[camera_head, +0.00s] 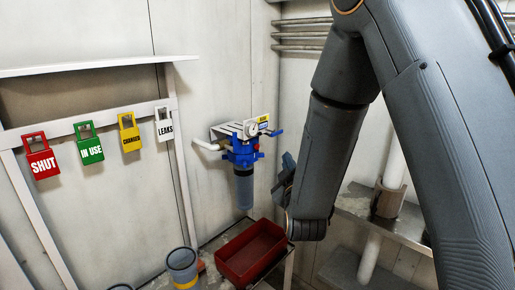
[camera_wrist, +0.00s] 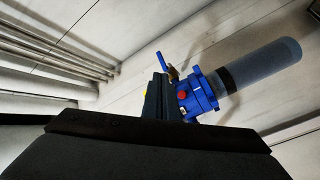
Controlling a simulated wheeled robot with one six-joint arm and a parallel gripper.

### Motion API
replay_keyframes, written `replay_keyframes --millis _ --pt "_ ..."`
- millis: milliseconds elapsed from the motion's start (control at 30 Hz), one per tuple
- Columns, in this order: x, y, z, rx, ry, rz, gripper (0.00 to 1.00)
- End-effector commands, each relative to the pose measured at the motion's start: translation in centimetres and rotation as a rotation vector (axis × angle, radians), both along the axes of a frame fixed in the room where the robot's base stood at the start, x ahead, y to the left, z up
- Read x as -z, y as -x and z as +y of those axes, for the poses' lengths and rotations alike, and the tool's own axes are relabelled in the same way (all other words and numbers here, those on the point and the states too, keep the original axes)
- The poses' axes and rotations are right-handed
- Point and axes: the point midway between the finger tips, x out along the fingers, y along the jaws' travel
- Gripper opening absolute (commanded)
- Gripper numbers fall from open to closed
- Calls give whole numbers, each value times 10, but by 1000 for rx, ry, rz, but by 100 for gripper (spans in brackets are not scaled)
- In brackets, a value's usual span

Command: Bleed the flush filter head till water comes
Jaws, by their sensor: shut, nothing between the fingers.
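The blue flush filter head (camera_head: 242,152) is mounted on the wall under a white bracket, with a clear grey bowl (camera_head: 244,190) hanging below it. A small red knob or button (camera_wrist: 182,96) shows on the head in the wrist view, where the head (camera_wrist: 202,92) and bowl (camera_wrist: 265,64) appear turned on their side. A blue lever (camera_head: 275,133) sticks out at the head's right. My gripper (camera_head: 284,178) is shut and empty, to the right of the bowl in the head view. In the wrist view its dark fingers (camera_wrist: 160,98) overlap the head's edge; I cannot tell whether they touch. No water is visible.
A red tray (camera_head: 222,268) stands below the filter and a grey bucket (camera_head: 182,262) to its left. Tags hang at left: SHUT (camera_head: 42,163), IN USE (camera_head: 91,150), a yellow one (camera_head: 130,138) and LEAKS (camera_head: 164,130). Pipes (camera_head: 304,36) run along the right wall.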

Motion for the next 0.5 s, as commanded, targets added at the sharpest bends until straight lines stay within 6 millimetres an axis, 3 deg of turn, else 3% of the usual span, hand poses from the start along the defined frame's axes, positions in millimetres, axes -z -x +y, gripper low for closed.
replay_keyframes --millis 500 --pt "0 -34 44 -2 -1 -1 0"
